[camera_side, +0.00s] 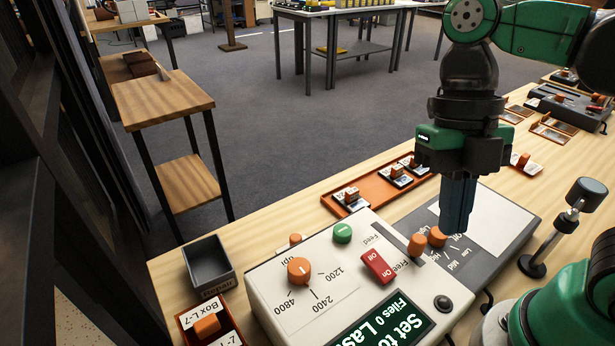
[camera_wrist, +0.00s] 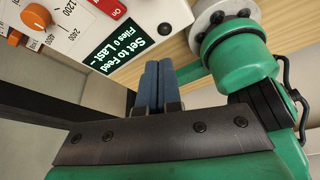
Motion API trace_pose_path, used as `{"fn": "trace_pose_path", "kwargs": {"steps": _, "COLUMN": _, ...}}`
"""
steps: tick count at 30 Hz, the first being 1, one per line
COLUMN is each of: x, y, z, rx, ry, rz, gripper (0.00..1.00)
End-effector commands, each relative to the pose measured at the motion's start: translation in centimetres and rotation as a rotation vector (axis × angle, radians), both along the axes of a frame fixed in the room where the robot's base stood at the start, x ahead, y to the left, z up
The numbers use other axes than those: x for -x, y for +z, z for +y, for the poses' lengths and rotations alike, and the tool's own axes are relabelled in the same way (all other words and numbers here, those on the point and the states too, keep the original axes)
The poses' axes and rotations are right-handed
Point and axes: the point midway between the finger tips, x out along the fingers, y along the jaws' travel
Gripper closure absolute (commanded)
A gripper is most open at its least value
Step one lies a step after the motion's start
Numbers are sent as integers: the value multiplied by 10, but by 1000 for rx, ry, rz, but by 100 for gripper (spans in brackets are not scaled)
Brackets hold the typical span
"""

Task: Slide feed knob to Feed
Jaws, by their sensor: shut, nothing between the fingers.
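A white machine (camera_side: 330,290) has a slot beside the printed words Feed and Free. An orange knob (camera_side: 417,244) stands near the right end of this slot, by the machine's right edge. A second orange knob (camera_side: 437,237) is just right of it, near the Low, Mid and Hi labels on a grey unit. My gripper (camera_side: 454,228) points down with its blue fingers together and empty, close to the second knob; contact cannot be told. The wrist view shows the shut fingers (camera_wrist: 155,85) beside the machine's screen (camera_wrist: 120,47), reading "Set to Feed". Neither knob is clear there.
The machine also carries a large orange dial (camera_side: 299,271), a green button (camera_side: 342,233) and a red Off switch (camera_side: 378,267). An orange tray (camera_side: 375,187) lies behind it. A grey open box (camera_side: 208,262) stands left. A lever-like post (camera_side: 562,225) rises at right.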

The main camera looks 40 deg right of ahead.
Motion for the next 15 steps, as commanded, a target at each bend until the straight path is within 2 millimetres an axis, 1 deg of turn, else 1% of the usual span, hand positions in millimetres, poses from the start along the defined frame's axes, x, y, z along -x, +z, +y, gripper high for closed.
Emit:
{"fn": "trace_pose_path", "kwargs": {"steps": 3, "x": 7, "y": -23, "z": 4, "rx": -1, "ry": 3, "rz": 0, "gripper": 100}}
{"fn": "trace_pose_path", "kwargs": {"steps": 6, "x": 13, "y": -42, "z": 7, "rx": 0, "ry": 3, "rz": -1, "gripper": 100}}
{"fn": "trace_pose_path", "kwargs": {"steps": 12, "x": 23, "y": -74, "z": 12, "rx": -1, "ry": 2, "rz": -1, "gripper": 100}}
{"fn": "trace_pose_path", "kwargs": {"steps": 15, "x": 10, "y": -72, "z": 6, "rx": 0, "ry": -7, "rz": -1, "gripper": 100}}
